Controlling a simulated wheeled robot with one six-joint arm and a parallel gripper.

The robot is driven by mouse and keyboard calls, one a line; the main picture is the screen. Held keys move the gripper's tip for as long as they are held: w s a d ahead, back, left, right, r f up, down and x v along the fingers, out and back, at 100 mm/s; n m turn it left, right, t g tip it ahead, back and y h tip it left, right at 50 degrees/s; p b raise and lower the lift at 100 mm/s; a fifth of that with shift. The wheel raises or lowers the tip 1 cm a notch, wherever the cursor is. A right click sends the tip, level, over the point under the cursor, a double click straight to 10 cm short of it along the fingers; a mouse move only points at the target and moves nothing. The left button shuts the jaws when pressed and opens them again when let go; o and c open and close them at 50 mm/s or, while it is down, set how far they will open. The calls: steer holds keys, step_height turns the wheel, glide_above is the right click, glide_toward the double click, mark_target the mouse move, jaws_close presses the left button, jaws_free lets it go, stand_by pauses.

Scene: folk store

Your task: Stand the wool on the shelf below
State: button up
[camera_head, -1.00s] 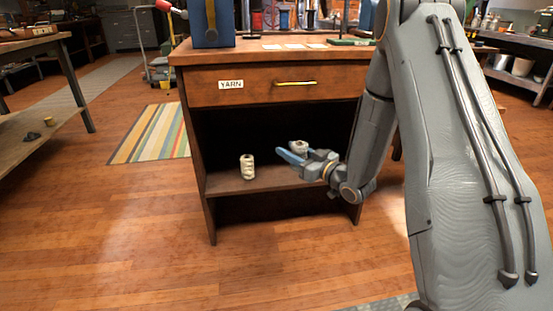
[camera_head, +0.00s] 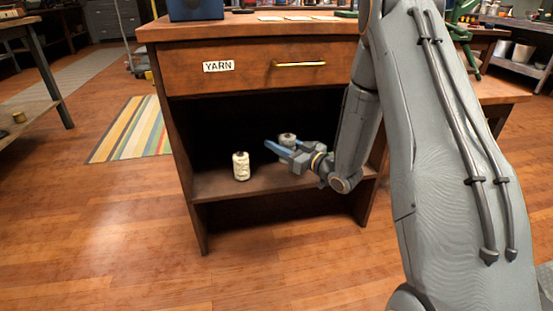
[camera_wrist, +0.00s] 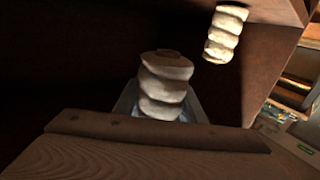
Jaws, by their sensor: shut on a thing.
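My gripper (camera_head: 281,149) is inside the open bay under the drawer, shut on a pale spool of wool (camera_head: 287,139). The spool is partly hidden by the blue fingers and looks upright, above the shelf board (camera_head: 262,182). In the wrist view the held wool (camera_wrist: 165,85) is in the middle, with the bluish finger parts beside it. A second cream spool (camera_head: 241,166) stands upright on the shelf, left of my gripper and apart from it. It also shows in the wrist view (camera_wrist: 225,36) at upper right.
A drawer (camera_head: 265,69) with a YARN label and brass handle is above the bay. Side panels (camera_head: 187,165) bound the bay. The back of the bay is dark. A blue box (camera_head: 196,9) stands on the top. Floor in front is clear.

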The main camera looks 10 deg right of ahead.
steer(key=shift+f+b, duration=1.7)
steer(key=shift+f, duration=1.9)
steer(key=shift+f, duration=0.15)
steer(key=o, duration=1)
steer(key=shift+r, duration=0.2)
steer(key=p+v, duration=0.5)
steer(key=v, duration=0.7)
